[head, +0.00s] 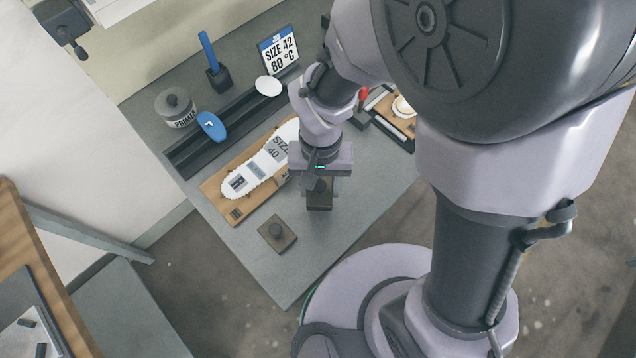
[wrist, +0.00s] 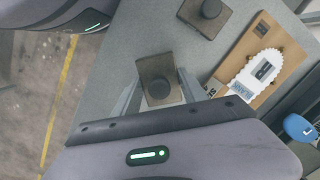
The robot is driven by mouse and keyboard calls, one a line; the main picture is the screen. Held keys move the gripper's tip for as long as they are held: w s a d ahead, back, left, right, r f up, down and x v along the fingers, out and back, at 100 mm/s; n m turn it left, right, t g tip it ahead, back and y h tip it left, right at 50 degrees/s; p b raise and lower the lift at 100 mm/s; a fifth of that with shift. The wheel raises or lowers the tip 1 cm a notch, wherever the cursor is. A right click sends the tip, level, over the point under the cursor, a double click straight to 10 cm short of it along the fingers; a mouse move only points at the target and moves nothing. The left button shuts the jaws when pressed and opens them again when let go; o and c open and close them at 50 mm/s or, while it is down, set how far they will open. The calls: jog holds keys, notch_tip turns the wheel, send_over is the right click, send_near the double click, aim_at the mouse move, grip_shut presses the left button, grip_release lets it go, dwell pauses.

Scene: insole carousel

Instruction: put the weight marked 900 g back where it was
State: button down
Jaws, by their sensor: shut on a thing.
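My gripper (head: 318,182) is shut on a squat brown block weight (head: 319,201) with a dark round knob. In the wrist view the same weight (wrist: 158,83) sits between the two fingers. A second brown weight (head: 277,234) with a dark knob stands alone on the grey table near its front corner; it also shows at the top of the wrist view (wrist: 204,16). No mark can be read on either weight, so I cannot tell which is 900 g. I cannot tell whether the held weight touches the table.
A wooden board (head: 221,202) with a white insole form marked SIZE 40 lies beside my gripper. Behind it are a dark rail (head: 190,155), a blue piece (head: 211,125), a primer pot (head: 176,107) and a SIZE 42 80 °C sign (head: 279,50).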

aim_at(318, 194)
jog(key=shift+a+f+b, duration=0.15)
jog(key=shift+f+b, duration=0.35)
jog(key=shift+f, duration=0.4)
jog(key=shift+a+f+b, duration=0.1)
jog(key=shift+f+b, duration=0.35)
jog(key=shift+f, duration=0.4)
jog(key=shift+f, duration=0.15)
jog(key=c, duration=0.6)
grip_release()
